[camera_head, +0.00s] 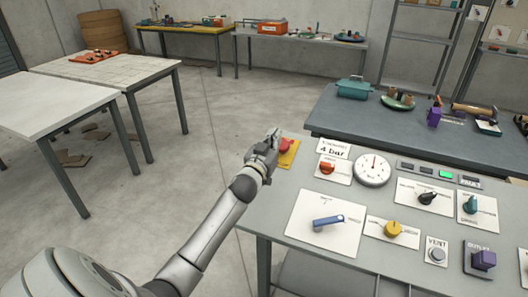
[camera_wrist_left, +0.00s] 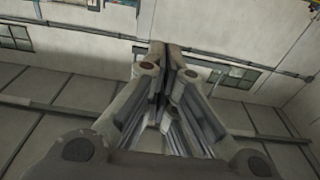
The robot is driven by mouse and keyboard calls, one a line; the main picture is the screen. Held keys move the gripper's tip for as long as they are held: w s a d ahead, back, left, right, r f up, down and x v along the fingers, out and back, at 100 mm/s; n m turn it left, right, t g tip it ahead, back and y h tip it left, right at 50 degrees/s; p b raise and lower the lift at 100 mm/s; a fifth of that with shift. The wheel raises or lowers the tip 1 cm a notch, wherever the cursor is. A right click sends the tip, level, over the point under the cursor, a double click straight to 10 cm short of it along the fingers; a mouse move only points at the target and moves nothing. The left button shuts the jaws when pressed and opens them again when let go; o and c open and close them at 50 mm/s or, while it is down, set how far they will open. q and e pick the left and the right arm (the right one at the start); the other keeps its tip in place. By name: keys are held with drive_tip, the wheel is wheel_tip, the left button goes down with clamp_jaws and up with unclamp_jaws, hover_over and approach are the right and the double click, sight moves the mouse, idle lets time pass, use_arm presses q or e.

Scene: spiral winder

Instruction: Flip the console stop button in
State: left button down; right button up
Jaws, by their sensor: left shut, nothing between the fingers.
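A red button (camera_head: 287,146) sits on a yellow plate (camera_head: 288,161) at the far left corner of the grey console table (camera_head: 270,210). My left gripper (camera_head: 276,136) is beside the button on its left and covers part of the plate. I cannot tell whether it touches the button. In the left wrist view the fingers (camera_wrist_left: 166,50) are closed together with nothing between them, and only walls and windows show beyond. My right gripper is in neither view.
A dark bench (camera_head: 350,128) stands behind. Open floor lies to the left.

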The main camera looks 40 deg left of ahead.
use_arm(q)
drive_tip(key=b+v, duration=0.1)
drive_tip(key=v, duration=0.6)
drive_tip(key=shift+s+b, duration=0.2)
drive_tip(key=shift+b, duration=0.1)
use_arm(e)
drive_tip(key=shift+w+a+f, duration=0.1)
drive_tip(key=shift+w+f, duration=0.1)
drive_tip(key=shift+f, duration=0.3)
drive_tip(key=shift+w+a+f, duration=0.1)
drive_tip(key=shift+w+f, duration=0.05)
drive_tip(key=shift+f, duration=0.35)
use_arm(q)
drive_tip(key=shift+f, duration=0.1)
drive_tip(key=shift+f, duration=0.1)
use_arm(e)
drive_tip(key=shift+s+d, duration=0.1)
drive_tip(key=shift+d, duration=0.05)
